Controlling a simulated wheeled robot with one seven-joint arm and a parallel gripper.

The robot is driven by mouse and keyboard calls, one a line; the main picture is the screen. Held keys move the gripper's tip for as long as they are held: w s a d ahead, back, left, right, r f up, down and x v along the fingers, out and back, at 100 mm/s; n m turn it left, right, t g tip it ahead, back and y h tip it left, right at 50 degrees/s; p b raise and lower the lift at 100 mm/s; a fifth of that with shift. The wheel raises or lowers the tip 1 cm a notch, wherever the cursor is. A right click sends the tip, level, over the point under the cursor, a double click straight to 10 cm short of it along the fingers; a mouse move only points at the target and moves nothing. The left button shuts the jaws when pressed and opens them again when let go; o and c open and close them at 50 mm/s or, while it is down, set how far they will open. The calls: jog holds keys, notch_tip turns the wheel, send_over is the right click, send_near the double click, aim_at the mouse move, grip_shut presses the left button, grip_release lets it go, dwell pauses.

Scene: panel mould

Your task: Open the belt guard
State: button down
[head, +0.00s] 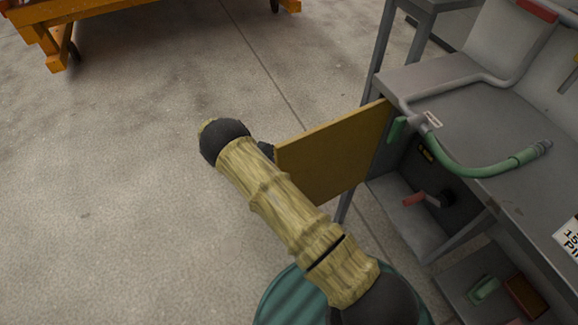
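A yellow panel (335,152), which I take for the belt guard, stands out to the left from the grey machine's front side. Its right edge meets the machine frame, and the space behind it shows open. My arm, in a pale yellow ribbed cover, crosses in front of the panel's left and lower part. A small dark piece (266,150) at the panel's upper left edge may be part of my gripper. The fingers are hidden behind my arm, so I cannot tell whether they touch the panel.
The grey machine (470,120) fills the right, with a green hose (475,168) on top and a red-handled lever (416,199) inside. A teal ribbed drum (283,300) stands below my arm. An orange cart (110,8) stands at the upper left. The floor at left is clear.

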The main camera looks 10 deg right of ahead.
jog(key=shift+w+d, duration=0.15)
jog(key=shift+d, duration=0.1)
jog(key=c, duration=1.5)
grip_release()
jog(key=shift+o, duration=0.2)
jog(key=shift+a, duration=0.15)
